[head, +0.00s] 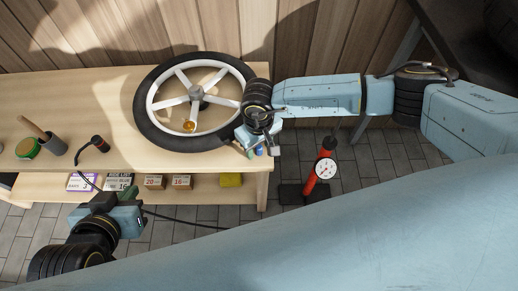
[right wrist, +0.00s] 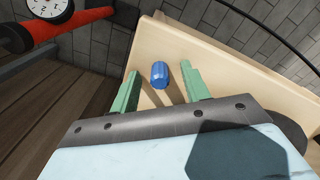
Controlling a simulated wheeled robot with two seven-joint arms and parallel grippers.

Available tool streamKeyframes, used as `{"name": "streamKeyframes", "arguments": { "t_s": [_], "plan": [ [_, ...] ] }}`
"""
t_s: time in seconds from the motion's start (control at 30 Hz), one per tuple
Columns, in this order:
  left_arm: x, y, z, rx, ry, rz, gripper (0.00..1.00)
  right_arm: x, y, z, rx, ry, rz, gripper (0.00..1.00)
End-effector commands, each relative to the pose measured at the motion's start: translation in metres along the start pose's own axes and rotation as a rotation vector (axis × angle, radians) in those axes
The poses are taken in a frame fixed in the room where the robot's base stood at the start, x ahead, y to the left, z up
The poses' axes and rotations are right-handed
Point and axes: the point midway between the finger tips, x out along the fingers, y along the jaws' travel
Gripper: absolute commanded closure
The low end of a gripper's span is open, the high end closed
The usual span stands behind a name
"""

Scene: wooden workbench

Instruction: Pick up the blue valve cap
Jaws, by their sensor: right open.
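The blue valve cap (right wrist: 159,75) lies on the light wooden bench top near its edge, in the right wrist view. A small patch of blue cap (head: 260,152) shows at the bench's right front corner in the head view. My right gripper (right wrist: 160,67) is open, with its green fingers on either side of the cap and a gap to each. In the head view my right gripper (head: 255,152) is at that corner, partly hidden by its wrist. My left gripper (head: 122,214) is in front of the bench, away from the cap; its fingers are not clear.
A spoked wheel with a black tyre (head: 153,127) lies on the bench (head: 60,95) beside my right gripper. Small boxes (head: 154,182) sit on the lower shelf. A red pump (head: 318,170) stands on the floor.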

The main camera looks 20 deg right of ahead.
Motion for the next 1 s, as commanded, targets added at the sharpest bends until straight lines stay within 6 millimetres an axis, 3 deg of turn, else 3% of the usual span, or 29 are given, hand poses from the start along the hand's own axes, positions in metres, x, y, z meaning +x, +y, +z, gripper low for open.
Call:
{"name": "streamKeyframes", "arguments": {
  "t_s": [0.2, 0.57, 1.0],
  "plan": [
    [-0.0001, 0.0002, -0.001, 0.0, 0.004, 0.0, 1.0, -0.0001, -0.0002, -0.0002, 0.0, 0.0, -0.001, 0.54],
    [0.0, 0.0002, -0.0005, 0.0, 0.002, 0.0, 1.0, -0.0002, -0.0004, -0.0002, 0.0, 0.0, -0.001, 1.0],
    [-0.0008, 0.0001, 0.0007, 0.0, -0.009, 0.0, 1.0, -0.0032, -0.0003, -0.0004, 0.0, 0.001, -0.001, 1.0]
  ]
}}
